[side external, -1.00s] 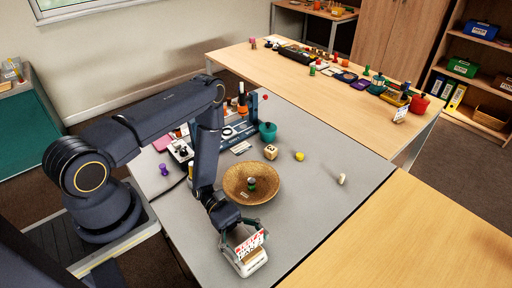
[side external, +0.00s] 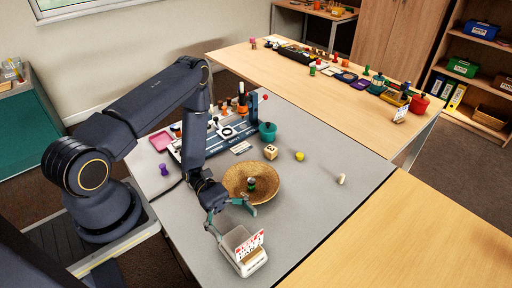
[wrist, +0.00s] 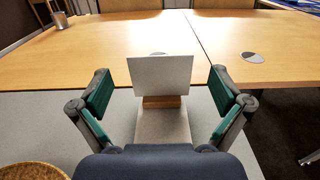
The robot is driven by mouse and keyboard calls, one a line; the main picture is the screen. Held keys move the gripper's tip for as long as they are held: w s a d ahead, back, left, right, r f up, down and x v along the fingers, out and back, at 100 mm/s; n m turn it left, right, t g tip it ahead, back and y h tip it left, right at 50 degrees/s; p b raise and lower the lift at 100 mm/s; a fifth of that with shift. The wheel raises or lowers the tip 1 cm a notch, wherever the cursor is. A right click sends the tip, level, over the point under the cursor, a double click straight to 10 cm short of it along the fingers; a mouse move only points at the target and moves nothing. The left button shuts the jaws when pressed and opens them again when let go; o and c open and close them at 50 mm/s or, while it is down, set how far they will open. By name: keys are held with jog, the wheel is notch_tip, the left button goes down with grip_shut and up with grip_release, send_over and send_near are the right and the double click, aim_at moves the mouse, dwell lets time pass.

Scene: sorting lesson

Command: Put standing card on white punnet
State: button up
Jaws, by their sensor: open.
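The standing card (side external: 250,245) is white with red and black print and stands upright at the white punnet (side external: 250,268) near the front of the grey table. In the wrist view the card (wrist: 160,75) shows its blank back, with a small wooden foot (wrist: 162,102) below it, over the pale punnet (wrist: 163,126). The foot appears to rest on the punnet. My gripper (side external: 233,219) is open and empty, behind the card and apart from it. In the wrist view its green-padded fingers (wrist: 160,92) are spread to either side of the card.
A woven bowl (side external: 268,195) with a small green item stands just behind my gripper. A die (side external: 271,152), a yellow piece (side external: 299,156) and a teal pot (side external: 267,132) lie farther back. The grey table's right side is mostly clear.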

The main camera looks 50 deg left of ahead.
jog(key=s+a+r+m+t+y, duration=0.1)
jog(key=a+r+m+t+y, duration=0.1)
jog(key=a+r+m+y, duration=0.3)
jog(key=s+a+r+m+t+y, duration=0.2)
jog(key=a+r+m+y, duration=0.3)
jog(key=r+m+y, duration=0.8)
notch_tip(320, 180, up, 13)
jog(key=shift+a+f+t, duration=0.1)
jog(key=shift+a+t, duration=0.1)
jog(key=shift+t, duration=0.6)
